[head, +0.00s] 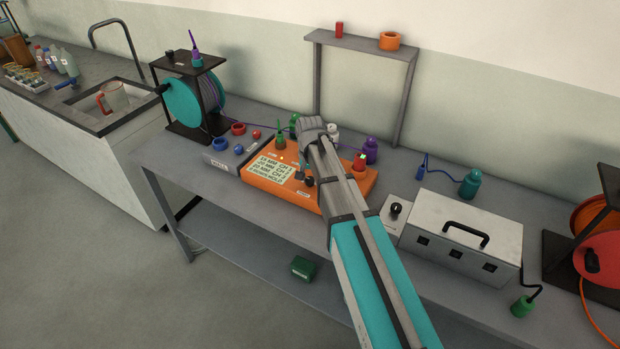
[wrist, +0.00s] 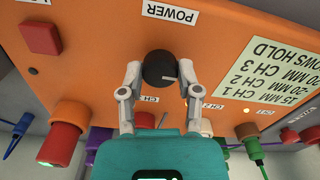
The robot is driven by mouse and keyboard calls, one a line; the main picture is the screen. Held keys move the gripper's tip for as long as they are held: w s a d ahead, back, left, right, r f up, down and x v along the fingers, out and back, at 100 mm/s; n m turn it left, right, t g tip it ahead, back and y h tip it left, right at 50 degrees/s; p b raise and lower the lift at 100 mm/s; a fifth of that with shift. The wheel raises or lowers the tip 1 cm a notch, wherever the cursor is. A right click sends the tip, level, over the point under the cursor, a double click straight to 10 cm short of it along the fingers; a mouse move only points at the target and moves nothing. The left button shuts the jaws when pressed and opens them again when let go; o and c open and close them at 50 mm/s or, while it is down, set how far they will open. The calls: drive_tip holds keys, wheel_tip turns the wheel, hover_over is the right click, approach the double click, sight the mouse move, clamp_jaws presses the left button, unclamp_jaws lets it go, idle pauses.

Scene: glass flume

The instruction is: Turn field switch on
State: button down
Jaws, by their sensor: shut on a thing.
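My gripper (wrist: 161,75) is shut on a round black knob (wrist: 158,66) on the orange box (wrist: 240,40), one finger on either side. A white mark on the knob points right in the wrist view. A POWER label (wrist: 170,13) is beside the knob. In the head view the orange box (head: 256,172) is on the bench, with my arm across it. No label reading "field" is legible. Another black knob (head: 396,208) is on a small pale plate right of my arm; I cannot tell which is the field switch.
A red square button (wrist: 41,39) and several coloured plugs edge the orange box. A grey box (head: 222,157) stands left of it. A white box with a handle (head: 462,245) stands right. A shelf frame (head: 360,42) rises behind.

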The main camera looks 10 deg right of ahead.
drive_tip(key=shift+c, duration=1.5)
unclamp_jaws()
drive_tip(key=shift+n, duration=0.3)
